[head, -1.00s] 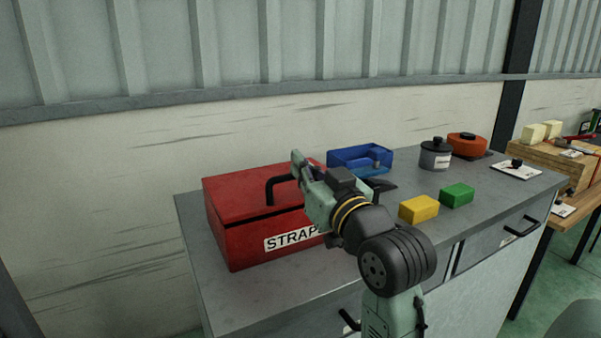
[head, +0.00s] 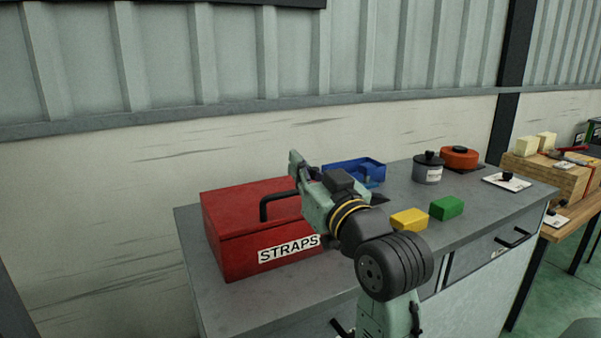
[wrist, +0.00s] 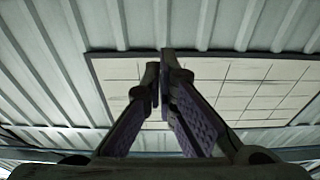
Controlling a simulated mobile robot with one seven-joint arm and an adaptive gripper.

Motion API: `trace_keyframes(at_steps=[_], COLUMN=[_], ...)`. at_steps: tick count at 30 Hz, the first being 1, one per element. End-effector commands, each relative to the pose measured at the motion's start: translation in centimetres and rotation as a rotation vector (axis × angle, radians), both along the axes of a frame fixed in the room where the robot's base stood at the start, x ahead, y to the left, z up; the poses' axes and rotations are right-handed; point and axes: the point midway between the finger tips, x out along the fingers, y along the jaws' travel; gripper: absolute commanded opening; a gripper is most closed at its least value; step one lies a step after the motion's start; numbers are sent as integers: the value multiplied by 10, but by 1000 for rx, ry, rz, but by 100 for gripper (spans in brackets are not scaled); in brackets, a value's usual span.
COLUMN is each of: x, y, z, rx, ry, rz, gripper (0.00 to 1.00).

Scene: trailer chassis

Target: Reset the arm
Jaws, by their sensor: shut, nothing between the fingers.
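My gripper (wrist: 160,85) shows in the wrist view with its two fingers together and nothing between them. It points up at the corrugated wall and a pale gridded panel (wrist: 250,90) with a dark frame. In the head view my arm is raised in front of the grey cabinet (head: 300,300), bent over its top. The arm overlaps the right part of the red STRAPS box (head: 235,222) in the picture. The fingers are hard to make out in the head view.
A blue bin (head: 350,170), a yellow block (head: 409,219), a green block (head: 447,208), a grey pot (head: 428,172) and an orange round container (head: 459,157) stand on the cabinet. A wooden table (head: 550,175) with more items is at the right.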

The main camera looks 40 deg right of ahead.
Motion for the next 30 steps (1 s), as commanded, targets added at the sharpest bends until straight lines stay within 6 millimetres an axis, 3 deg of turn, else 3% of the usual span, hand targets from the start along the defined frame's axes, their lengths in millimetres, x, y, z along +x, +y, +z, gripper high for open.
trace_keyframes(at_steps=[1,9,15,22,26,29,30], x=[-12,-60,-73,-74,-54,-16,3], y=[2,14,18,18,33,67,87], z=[-11,-16,-17,-17,-13,-4,1], rx=[0,2,2,3,-6,-23,-31], ry=[1,3,4,4,-15,-66,-93], rz=[-3,0,1,1,40,120,162], gripper=[0,0,0,0,0,0,0])
